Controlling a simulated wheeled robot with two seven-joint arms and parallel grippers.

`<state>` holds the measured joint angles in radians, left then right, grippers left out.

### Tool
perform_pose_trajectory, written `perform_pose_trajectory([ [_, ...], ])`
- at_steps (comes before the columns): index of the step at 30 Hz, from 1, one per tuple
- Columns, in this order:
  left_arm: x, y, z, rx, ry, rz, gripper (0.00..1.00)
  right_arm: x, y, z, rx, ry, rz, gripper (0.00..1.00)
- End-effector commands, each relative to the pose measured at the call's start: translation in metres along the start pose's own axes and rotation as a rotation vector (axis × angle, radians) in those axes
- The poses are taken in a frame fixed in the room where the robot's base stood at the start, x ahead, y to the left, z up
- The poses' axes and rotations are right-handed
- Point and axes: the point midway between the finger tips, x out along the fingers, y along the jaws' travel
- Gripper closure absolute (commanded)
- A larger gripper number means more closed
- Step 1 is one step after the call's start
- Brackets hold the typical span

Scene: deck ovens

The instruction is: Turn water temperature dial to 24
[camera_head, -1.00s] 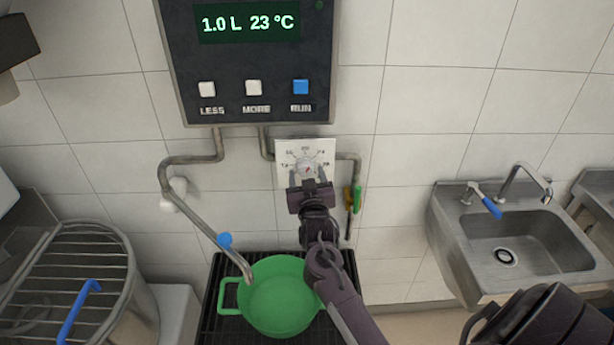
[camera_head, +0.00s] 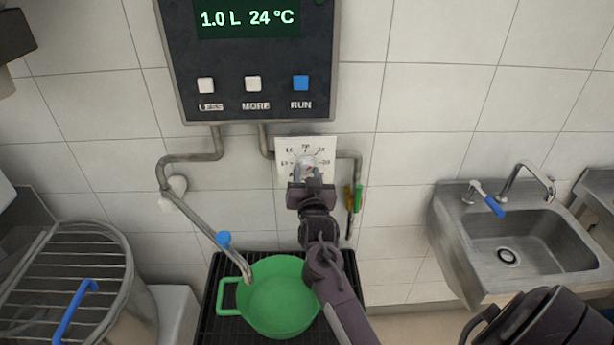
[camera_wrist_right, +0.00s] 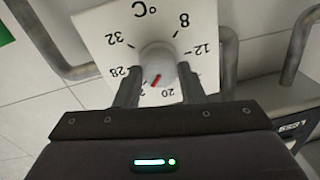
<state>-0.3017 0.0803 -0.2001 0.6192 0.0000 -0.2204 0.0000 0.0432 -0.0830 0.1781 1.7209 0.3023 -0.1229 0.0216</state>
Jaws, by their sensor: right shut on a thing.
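The temperature dial is a white round knob (camera_wrist_right: 158,62) with a red pointer on a white square plate (camera_head: 323,148) marked in °C. In the right wrist view the pointer aims between the 20 and 28 marks. My right gripper (camera_wrist_right: 158,76) is shut on the knob, one finger on each side; in the head view the gripper (camera_head: 307,172) covers the lower part of the plate. The dark control panel (camera_head: 230,62) above has a display (camera_head: 248,19) reading 1.0 L 24 °C.
A green pot (camera_head: 280,300) stands on a black grate under a spout (camera_head: 205,232) with a blue knob. Pipes (camera_head: 190,158) run beside the dial plate, with a green-handled valve (camera_head: 358,197) to its right. A steel sink (camera_head: 515,240) is at right, a barred bowl (camera_head: 75,270) at left.

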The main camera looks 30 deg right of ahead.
Motion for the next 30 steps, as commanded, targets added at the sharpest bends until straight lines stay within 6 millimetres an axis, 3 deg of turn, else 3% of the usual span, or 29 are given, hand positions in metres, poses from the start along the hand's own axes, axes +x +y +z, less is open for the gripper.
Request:
perform_pose_trajectory([
  [1,0.0,0.0,-0.001,0.0,0.001,0.0,0.64,0.0,0.0,-0.001,0.0,0.0,-0.001,0.62],
  [6,0.0,0.0,-0.001,0.0,0.002,0.0,0.64,0.0,0.0,0.0,-0.001,0.0,-0.001,0.42],
  [16,0.002,0.0,-0.002,0.0,0.003,-0.001,0.64,-0.005,0.0,0.002,-0.002,-0.001,-0.001,0.42],
  [30,0.022,0.0,-0.001,0.0,0.004,-0.001,0.64,-0.073,0.0,0.002,-0.002,-0.001,-0.002,0.42],
])
